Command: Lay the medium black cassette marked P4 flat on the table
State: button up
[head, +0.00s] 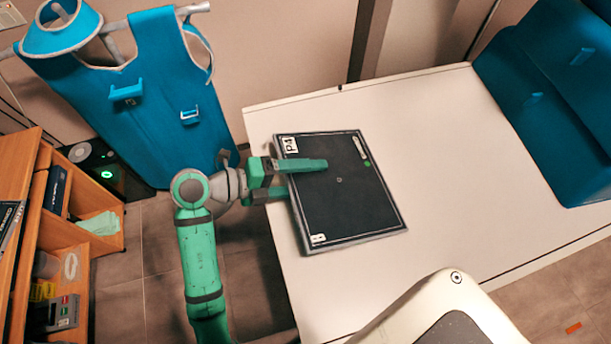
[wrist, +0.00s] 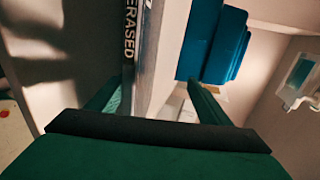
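The black cassette (head: 340,205), marked P4 at its upper left corner, lies about level over the left end of the pale table (head: 450,130). My gripper (head: 300,178) reaches its left edge from the left. One finger extends over the top face; the other passes to the underside, its tip hidden by the cassette. In the wrist view my gripper (wrist: 155,90) straddles the cassette's edge (wrist: 130,50), which reads ERASED. The fingers stand wider than the cassette is thick, with a gap beside the right finger. I cannot tell whether the cassette fully touches the table.
Blue cushions (head: 545,95) occupy the table's right end. A blue apron (head: 150,95) hangs on a rack at upper left. An orange wooden shelf (head: 40,170) stands at far left. A pale rounded body (head: 440,300) is at the bottom. The table's middle is clear.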

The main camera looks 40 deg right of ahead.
jog(key=v, duration=1.1)
jog(key=shift+s+d, duration=0.1)
send_near(322, 182)
jog(key=shift+s+d+r, duration=0.3)
jog(key=shift+d+r, duration=0.6)
jog(key=shift+r, duration=0.05)
jog(key=shift+a, duration=0.1)
jog(key=shift+x, duration=4.1)
